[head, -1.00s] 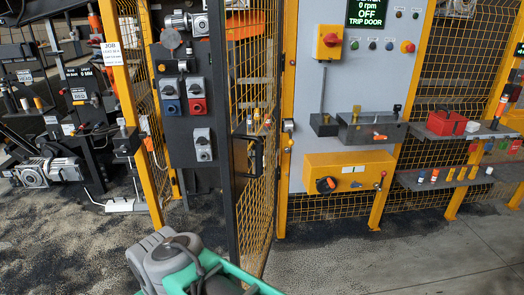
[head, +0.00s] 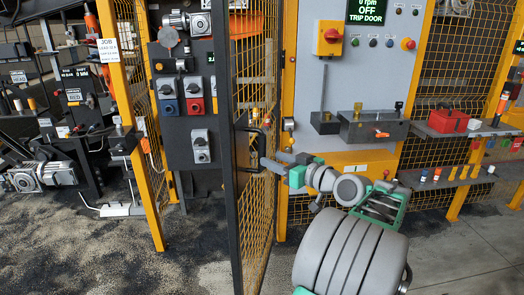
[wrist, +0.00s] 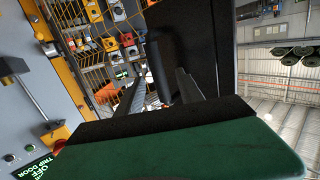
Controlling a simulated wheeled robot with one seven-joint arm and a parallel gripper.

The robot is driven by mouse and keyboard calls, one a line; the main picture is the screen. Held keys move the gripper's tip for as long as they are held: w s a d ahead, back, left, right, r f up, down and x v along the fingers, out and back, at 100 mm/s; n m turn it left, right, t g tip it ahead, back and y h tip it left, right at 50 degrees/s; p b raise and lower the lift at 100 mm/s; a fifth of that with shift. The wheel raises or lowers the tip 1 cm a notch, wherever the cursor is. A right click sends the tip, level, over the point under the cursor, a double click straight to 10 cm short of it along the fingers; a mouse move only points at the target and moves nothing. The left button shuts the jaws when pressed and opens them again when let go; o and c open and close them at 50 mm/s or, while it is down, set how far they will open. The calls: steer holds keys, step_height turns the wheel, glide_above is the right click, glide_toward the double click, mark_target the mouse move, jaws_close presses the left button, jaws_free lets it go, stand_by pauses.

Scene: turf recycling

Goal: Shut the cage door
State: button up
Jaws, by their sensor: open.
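The cage door (head: 262,215) is a yellow mesh panel with a dark upright edge post (head: 230,130). It stands ajar, swung out toward me, its far side near the yellow post. A black bar handle (head: 259,128) is on the door next to the dark post. My gripper (head: 270,160) is at the height of the handle's lower part, reaching in from the right. In the wrist view my gripper (wrist: 160,82) has its two fingers apart, and the black handle (wrist: 157,60) appears to lie between them. Whether the fingers touch it is unclear.
A grey control panel (head: 368,80) with a display reading OFF and TRIP DOOR stands right of the door. A latch block (head: 288,125) sits on the yellow post (head: 287,60). Shelves with a red box (head: 447,121) are further right. The floor at left front (head: 110,260) is clear.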

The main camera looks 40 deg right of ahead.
mark_target(265, 146)
steer(key=shift+s+d+r+n+t, duration=0.15)
steer(key=shift+d+r+t, duration=0.1)
steer(key=shift+r, duration=0.4)
steer(key=shift+s+d+r+n+t, duration=0.15)
steer(key=shift+r+t, duration=0.1)
steer(key=shift+r, duration=0.35)
steer(key=w, duration=0.2)
steer(key=w+p, duration=0.1)
steer(key=w, duration=0.4)
steer(key=shift+w+a, duration=0.1)
steer(key=shift+a, duration=0.15)
steer(key=shift+f, duration=0.1)
steer(key=shift+c, duration=0.5)
jaws_close()
